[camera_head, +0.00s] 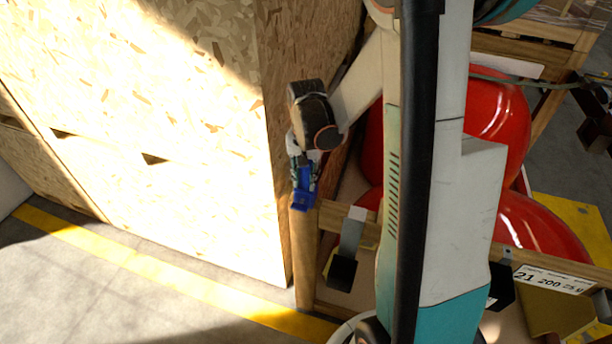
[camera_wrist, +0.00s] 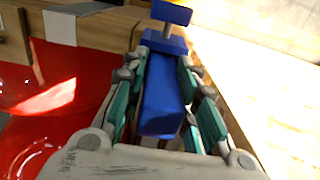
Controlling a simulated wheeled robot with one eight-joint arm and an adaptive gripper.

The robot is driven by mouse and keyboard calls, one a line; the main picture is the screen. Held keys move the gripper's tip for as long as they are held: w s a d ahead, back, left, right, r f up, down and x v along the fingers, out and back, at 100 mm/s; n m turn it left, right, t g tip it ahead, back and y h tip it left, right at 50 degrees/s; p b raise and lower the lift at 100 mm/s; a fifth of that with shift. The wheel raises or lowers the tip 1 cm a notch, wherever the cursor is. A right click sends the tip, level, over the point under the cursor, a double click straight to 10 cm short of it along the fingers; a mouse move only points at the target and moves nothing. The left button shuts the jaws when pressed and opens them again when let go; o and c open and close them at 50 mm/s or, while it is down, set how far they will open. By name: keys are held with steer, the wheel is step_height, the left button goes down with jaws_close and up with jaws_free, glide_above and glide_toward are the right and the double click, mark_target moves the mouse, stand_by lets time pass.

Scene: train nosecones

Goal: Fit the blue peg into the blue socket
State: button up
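My gripper (camera_head: 303,174) points down beside the tall chipboard crate, over the corner of a wooden frame. In the wrist view its green-padded fingers (camera_wrist: 165,75) lie along both sides of a long blue block, which I take as the blue peg (camera_wrist: 160,100). They appear closed on it. Just beyond the fingertips is a wider blue piece (camera_wrist: 165,46) with a grey shaft and a blue plate (camera_wrist: 172,12). It may be the socket; I cannot tell whether the peg touches it or enters it. In the head view blue (camera_head: 303,200) shows below the fingers, at the post top.
The chipboard crate (camera_head: 190,110) stands close on the left. The wooden frame (camera_head: 305,250) carries metal brackets (camera_head: 345,250) and holds glossy red nosecones (camera_head: 495,115). A yellow line (camera_head: 150,275) crosses the floor; the floor at lower left is clear.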

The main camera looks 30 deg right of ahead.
steer(key=shift+o, duration=1.1)
steer(key=shift+r, duration=0.1)
step_height(320, 180, up, 12)
steer(key=p, duration=0.3)
steer(key=shift+r, duration=0.1)
